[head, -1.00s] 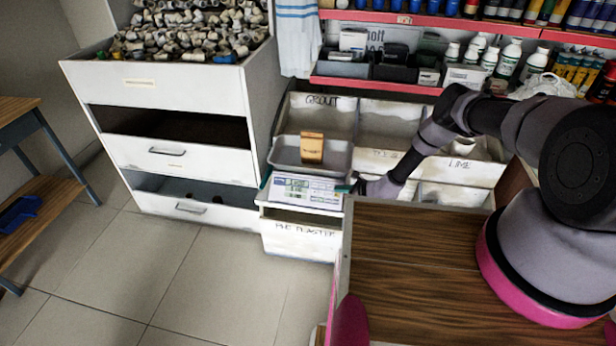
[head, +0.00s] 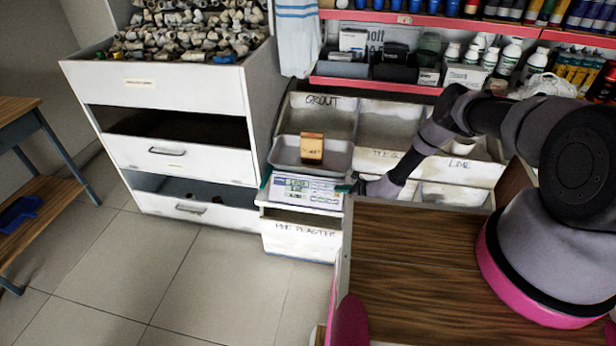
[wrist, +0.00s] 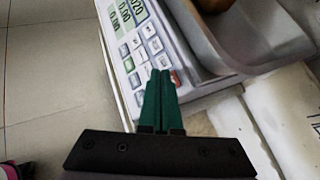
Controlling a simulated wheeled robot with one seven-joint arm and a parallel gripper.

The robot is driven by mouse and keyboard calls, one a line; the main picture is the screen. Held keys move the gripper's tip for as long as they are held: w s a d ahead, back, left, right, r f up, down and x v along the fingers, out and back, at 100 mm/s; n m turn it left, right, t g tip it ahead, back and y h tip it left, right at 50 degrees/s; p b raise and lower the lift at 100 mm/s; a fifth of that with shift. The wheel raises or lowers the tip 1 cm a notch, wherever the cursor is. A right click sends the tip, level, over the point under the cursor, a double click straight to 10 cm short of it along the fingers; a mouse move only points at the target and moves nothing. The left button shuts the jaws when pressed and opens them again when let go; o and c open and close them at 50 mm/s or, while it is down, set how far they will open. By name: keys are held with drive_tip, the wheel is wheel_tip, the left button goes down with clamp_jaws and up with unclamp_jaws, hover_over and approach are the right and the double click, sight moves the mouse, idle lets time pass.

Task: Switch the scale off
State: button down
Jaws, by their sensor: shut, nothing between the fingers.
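The scale (head: 306,193) stands on the bin front, with its keypad and display facing me. In the wrist view the scale's display (wrist: 128,14) shows dark digits on a light green ground. Grey and white keys (wrist: 140,55) run below it, and a red-orange key (wrist: 175,78) sits at the panel's near right corner. My gripper (wrist: 161,74) is shut and empty, its green fingertips over the keypad right beside the red-orange key. I cannot tell whether they touch the panel. In the head view my gripper (head: 350,186) is small at the scale's right edge.
A grey tray (head: 283,167) on the scale holds a brown package (head: 312,147). Labelled white bins (head: 386,120) stand behind and right. A wooden counter (head: 420,250) lies in front. A white drawer cabinet (head: 180,160) stands left, with clear floor before it.

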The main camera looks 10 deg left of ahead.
drive_tip(key=shift+w+f, duration=0.15)
drive_tip(key=shift+w+f, duration=0.15)
drive_tip(key=shift+f, duration=0.05)
idle(0.3)
drive_tip(key=shift+w+f, duration=0.1)
drive_tip(key=shift+w, duration=0.1)
idle(0.5)
drive_tip(key=shift+s, duration=0.1)
drive_tip(key=shift+s+r, duration=0.4)
drive_tip(key=shift+r, duration=0.05)
drive_tip(key=shift+s+r, duration=0.1)
drive_tip(key=s+r, duration=0.4)
idle(0.5)
